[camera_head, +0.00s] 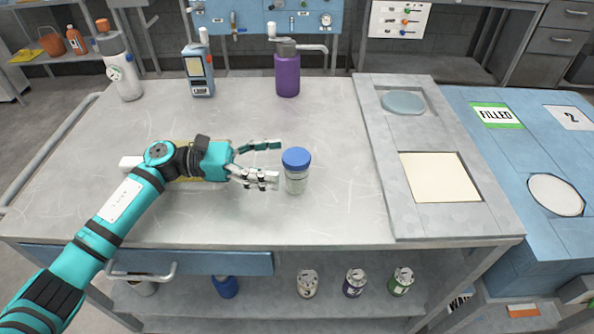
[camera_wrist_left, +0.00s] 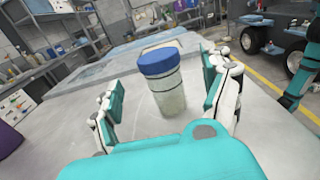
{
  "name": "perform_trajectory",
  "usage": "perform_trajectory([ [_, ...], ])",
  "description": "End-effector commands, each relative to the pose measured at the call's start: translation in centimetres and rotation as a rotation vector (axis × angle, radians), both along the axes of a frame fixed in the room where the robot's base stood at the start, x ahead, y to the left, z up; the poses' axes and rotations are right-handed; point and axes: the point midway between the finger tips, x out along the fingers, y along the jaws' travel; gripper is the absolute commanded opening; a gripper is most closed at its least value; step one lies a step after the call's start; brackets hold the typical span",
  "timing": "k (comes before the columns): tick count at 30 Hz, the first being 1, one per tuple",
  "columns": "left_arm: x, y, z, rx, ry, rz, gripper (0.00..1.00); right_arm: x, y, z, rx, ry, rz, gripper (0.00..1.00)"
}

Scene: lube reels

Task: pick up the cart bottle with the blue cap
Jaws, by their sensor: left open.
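The clear bottle with the blue cap (camera_head: 296,172) stands upright on the grey cart top (camera_head: 240,110), near its middle. My left gripper (camera_head: 272,164) comes in from the left and is open just left of the bottle. In the left wrist view the bottle (camera_wrist_left: 165,85) stands ahead, between the lines of the two open fingers (camera_wrist_left: 168,105). The fingers look apart from it on both sides. Whether the fingertips reach past the bottle's near side is hard to tell. My right gripper is not in view.
A white bottle (camera_head: 121,70), a blue-grey can (camera_head: 198,72) and a purple pump bottle (camera_head: 287,72) stand along the cart's back. A raised grey panel (camera_head: 385,160) with recesses lies to the right. A yellowish item (camera_head: 188,174) lies partly under my left wrist. Several containers stand on the lower shelf.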

Motion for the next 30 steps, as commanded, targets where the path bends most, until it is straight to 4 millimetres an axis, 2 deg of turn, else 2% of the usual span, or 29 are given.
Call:
perform_trajectory([
  [4, -0.1, -1.5, 0.2, -0.002, 0.001, -0.003, 0.82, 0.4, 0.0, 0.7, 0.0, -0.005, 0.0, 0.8],
  [10, -0.1, -4.4, 0.2, -0.001, 0.001, -0.002, 0.82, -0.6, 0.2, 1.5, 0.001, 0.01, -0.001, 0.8],
  [18, 0.0, -4.9, 0.0, -0.001, 0.001, 0.0, 0.8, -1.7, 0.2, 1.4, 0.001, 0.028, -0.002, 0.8],
  [30, 0.0, -4.8, 0.0, -0.001, 0.001, 0.0, 0.28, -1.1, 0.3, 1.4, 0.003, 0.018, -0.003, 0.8],
])
